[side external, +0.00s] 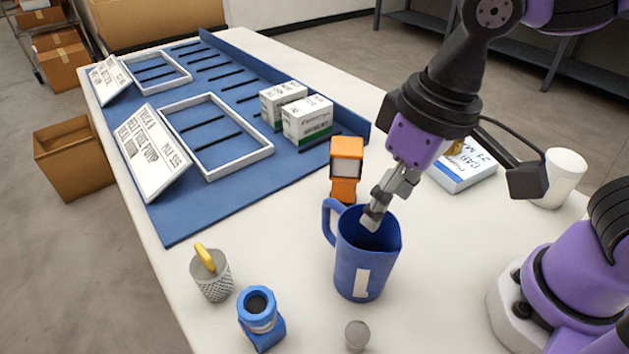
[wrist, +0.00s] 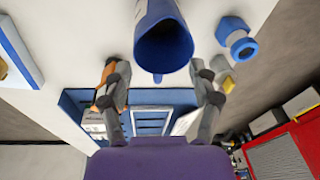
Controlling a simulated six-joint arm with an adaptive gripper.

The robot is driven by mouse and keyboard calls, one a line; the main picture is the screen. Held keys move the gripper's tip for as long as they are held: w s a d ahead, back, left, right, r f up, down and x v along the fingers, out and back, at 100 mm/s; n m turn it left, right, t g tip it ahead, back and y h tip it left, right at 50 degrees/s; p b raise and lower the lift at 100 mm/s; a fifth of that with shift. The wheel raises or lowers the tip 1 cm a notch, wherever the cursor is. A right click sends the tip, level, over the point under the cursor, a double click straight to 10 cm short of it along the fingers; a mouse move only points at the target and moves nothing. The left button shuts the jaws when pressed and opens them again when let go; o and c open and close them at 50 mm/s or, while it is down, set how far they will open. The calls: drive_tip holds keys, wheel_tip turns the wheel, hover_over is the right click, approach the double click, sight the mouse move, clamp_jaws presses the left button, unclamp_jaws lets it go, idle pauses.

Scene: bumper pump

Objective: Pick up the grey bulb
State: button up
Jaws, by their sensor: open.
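The grey bulb (side external: 357,335) is a small, rounded grey piece standing on the white table at the near edge of the side view. I cannot make it out in the wrist view. My gripper (side external: 374,214) is tilted downward at the mouth of a blue jug (side external: 362,272), well behind the bulb in the side view. In the wrist view my gripper (wrist: 157,75) has its fingers spread apart with nothing held between them. The jug (wrist: 163,35) shows beyond the fingertips. Whether a finger dips inside its rim is unclear.
A blue fitting (side external: 261,318) and a grey mesh cup (side external: 212,280) with a yellow piece stand left of the bulb. An orange device (side external: 346,168) stands behind the jug. A blue mat (side external: 190,225) holds white trays and boxes. A white cup (side external: 560,178) is at right.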

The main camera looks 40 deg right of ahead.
drive_tip(key=s+a+f+n+g+h, duration=0.1)
drive_tip(key=s+a+f, duration=0.25)
drive_tip(key=a, duration=0.35)
hover_over(359, 329)
drive_tip(key=f, duration=0.3)
drive_tip(key=shift+w+d+f+g, duration=0.1)
drive_tip(key=shift+d+f+g, duration=0.2)
drive_tip(key=f, duration=0.6)
drive_tip(key=shift+a, duration=0.3)
drive_tip(key=shift+r, duration=0.1)
drive_tip(key=c, duration=1)
